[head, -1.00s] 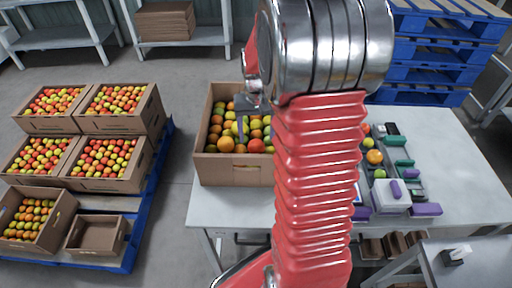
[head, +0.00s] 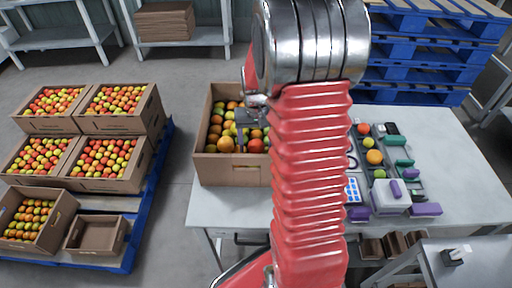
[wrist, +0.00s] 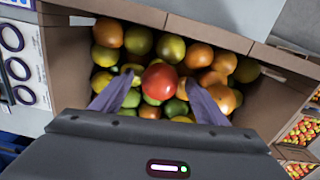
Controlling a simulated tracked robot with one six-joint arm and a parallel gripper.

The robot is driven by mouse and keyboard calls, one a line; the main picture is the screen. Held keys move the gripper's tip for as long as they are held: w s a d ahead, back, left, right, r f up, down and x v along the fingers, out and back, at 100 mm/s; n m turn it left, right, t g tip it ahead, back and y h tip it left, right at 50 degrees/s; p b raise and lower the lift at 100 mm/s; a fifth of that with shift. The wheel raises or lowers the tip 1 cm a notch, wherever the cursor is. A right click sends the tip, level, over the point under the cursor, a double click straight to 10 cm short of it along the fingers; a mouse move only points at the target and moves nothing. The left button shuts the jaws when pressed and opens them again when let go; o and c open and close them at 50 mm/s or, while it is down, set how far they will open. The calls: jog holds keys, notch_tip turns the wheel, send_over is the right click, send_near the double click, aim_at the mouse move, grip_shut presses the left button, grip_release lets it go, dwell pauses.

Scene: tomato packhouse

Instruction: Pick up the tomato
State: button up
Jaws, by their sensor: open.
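A red tomato (wrist: 159,81) lies among several orange, yellow and green ones in a cardboard box (head: 236,176) on the table. In the wrist view it shows between the two fingers of my gripper (wrist: 160,84), which is open with nothing held. In the head view my gripper (head: 243,138) hangs over this box, and part of the box's right side is hidden by my arm. A red tomato (head: 256,146) shows near the box's front wall. I cannot tell how far the fingertips are above the fruit.
The box walls stand close around my gripper. Right of my arm, a grey tray (head: 396,165) holds a few tomatoes, near a white and purple device (head: 391,199). More full tomato boxes (head: 108,184) stand on a blue pallet (head: 150,200) at left.

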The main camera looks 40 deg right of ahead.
aim_at(256, 142)
jog(key=shift+c, duration=0.5)
jog(key=c, duration=0.7)
jog(key=shift+r, duration=0.1)
notch_tip(256, 142, up, 10)
jog(key=shift+f, duration=0.1)
dwell(0.6)
jog(key=w+a+r+n, duration=0.1)
jog(key=w+a+r, duration=0.2)
jog(key=w+a, duration=0.3)
jog(key=w+a+r+n, duration=0.1)
jog(key=w+a+r, duration=0.3)
jog(key=w+a, duration=0.2)
jog(key=w+a+r, duration=0.3)
jog(key=w+a, duration=0.3)
jog(key=a, duration=0.4)
jog(key=shift+w+a+r+n, duration=0.1)
jog(key=shift+w+r+n, duration=0.15)
jog(key=shift+n, duration=0.15)
